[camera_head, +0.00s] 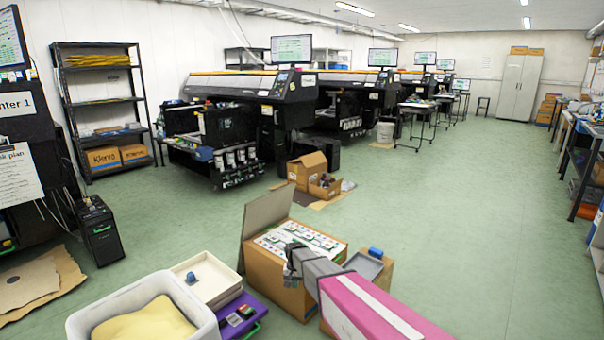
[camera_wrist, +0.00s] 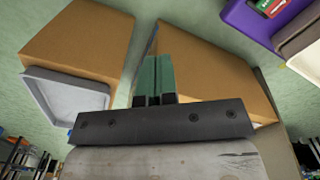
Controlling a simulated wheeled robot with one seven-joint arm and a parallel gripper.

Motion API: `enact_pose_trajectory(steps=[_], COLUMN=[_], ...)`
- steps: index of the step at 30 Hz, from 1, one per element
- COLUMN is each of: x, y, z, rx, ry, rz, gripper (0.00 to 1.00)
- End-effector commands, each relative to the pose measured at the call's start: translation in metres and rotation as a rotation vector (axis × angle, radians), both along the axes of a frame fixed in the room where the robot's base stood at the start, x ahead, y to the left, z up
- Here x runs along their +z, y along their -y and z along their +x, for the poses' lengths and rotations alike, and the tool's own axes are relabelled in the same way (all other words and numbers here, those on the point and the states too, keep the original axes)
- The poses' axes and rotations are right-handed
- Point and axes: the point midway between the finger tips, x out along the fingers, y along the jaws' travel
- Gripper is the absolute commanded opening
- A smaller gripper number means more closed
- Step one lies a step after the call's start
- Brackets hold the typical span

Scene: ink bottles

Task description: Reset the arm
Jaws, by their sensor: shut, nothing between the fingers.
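My gripper (camera_head: 291,264) is at the end of my arm, in front of the open cardboard box (camera_head: 268,280). In the wrist view my gripper (camera_wrist: 155,65) has its two green fingers together with nothing between them. The open box holds several white-topped items with coloured marks (camera_head: 300,240). A blue bottle (camera_head: 376,253) is at the grey tray (camera_head: 362,266) on a smaller box to the right. A small blue item (camera_head: 191,277) sits in a cream tray (camera_head: 212,283). The fingertips' height above the boxes is hard to tell.
A purple crate (camera_head: 262,312) with small dark items stands at the front left, next to a white bin (camera_head: 90,317) with yellow contents. Large printers (camera_head: 245,90) line the back left. Another open cardboard box (camera_head: 306,170) stands on the floor. The green floor (camera_head: 480,220) at right is clear.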

Motion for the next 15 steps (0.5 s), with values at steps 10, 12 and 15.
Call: enact_pose_trajectory(steps=[10,12,15], x=[0.108,0.123,0.140], y=[0.158,0.180,0.202], z=[-0.147,-0.174,-0.205], rx=[0.055,0.068,0.082], ry=[0.004,0.003,0.004], rz=[-0.001,0.000,-0.001], gripper=[0.00,0.00,0.00])
